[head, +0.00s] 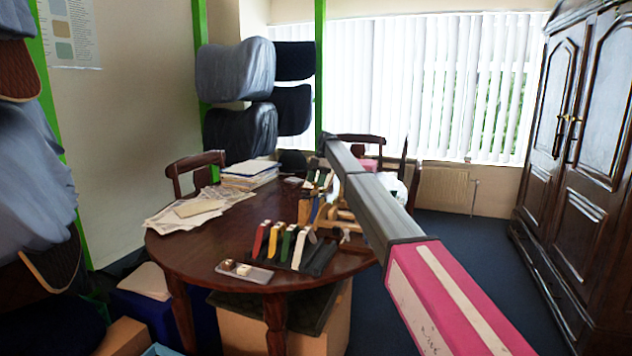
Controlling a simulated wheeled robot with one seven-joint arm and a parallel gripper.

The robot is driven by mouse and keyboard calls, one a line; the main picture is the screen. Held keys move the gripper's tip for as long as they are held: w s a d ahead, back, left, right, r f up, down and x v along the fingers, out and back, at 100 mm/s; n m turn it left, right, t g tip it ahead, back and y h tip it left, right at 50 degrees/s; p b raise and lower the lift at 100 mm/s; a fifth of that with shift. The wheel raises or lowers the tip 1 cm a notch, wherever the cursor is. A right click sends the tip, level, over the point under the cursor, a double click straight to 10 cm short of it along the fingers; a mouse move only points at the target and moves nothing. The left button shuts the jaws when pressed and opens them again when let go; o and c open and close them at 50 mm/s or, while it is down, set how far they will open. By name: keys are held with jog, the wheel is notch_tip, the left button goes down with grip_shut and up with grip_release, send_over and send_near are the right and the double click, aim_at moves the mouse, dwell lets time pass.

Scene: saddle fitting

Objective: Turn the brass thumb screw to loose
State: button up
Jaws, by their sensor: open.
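I cannot make out the brass thumb screw in the head view. Some tan, wooden-looking parts (340,215) lie on the round table, partly behind my arm and too small to read. My pink and grey arm reaches from the lower right up over the table's right side. My gripper cannot be made out at its far end, so its place relative to the screw does not show.
The round dark wood table (190,250) carries a row of coloured strips (272,240), a small grey tray (245,273) and papers (185,212). Chairs (192,170) stand around it. A dark wardrobe (590,150) is at right. Blue floor (450,245) lies clear before it.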

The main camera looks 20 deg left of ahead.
jog(key=v, duration=1)
jog(key=shift+r, duration=0.35)
jog(key=shift+d, duration=0.1)
